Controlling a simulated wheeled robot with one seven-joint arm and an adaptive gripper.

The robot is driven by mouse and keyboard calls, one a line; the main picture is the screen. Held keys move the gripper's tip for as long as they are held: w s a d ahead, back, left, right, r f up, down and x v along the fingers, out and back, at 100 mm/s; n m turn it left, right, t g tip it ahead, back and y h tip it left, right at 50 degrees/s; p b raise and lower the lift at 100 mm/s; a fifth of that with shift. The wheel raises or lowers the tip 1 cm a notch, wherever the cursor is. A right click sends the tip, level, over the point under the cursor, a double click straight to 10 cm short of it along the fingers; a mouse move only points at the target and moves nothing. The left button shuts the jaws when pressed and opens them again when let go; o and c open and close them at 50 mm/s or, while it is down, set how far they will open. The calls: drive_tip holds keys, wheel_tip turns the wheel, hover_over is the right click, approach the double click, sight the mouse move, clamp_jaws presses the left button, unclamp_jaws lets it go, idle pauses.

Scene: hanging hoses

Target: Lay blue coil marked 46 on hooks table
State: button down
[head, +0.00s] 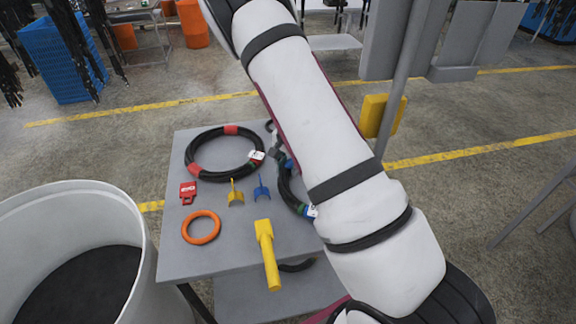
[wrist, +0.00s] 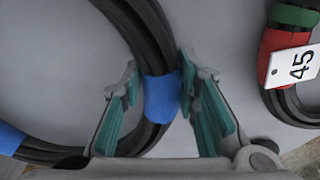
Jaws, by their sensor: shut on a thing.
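The blue-banded black coil (head: 285,187) lies on the grey table, partly hidden behind my arm in the head view. Its white tag (head: 311,211) is too small to read there. In the wrist view the black hose (wrist: 140,25) with its blue band (wrist: 162,98) runs between the teal-padded fingers of my gripper (wrist: 160,72), which is shut on it. In the head view, only a small part of my gripper (head: 277,154) shows beside my arm. A red-banded coil (head: 190,165) lies to the left; its tag (wrist: 297,64) reads 45 in the wrist view.
The grey table (head: 190,257) also holds a red tag (head: 188,191), an orange ring (head: 201,240), a yellow hook (head: 236,196), a blue hook (head: 262,190) and a yellow tool (head: 267,255). A large white bin (head: 146,265) stands close at left. A grey post (head: 400,75) rises behind my arm.

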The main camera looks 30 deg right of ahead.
drive_tip(key=c, duration=1.2)
unclamp_jaws()
drive_tip(key=shift+o, duration=0.2)
wheel_tip(320, 180, up, 19)
drive_tip(key=p, duration=0.3)
drive_tip(key=shift+s, duration=0.35)
drive_tip(key=shift+a+r, duration=0.1)
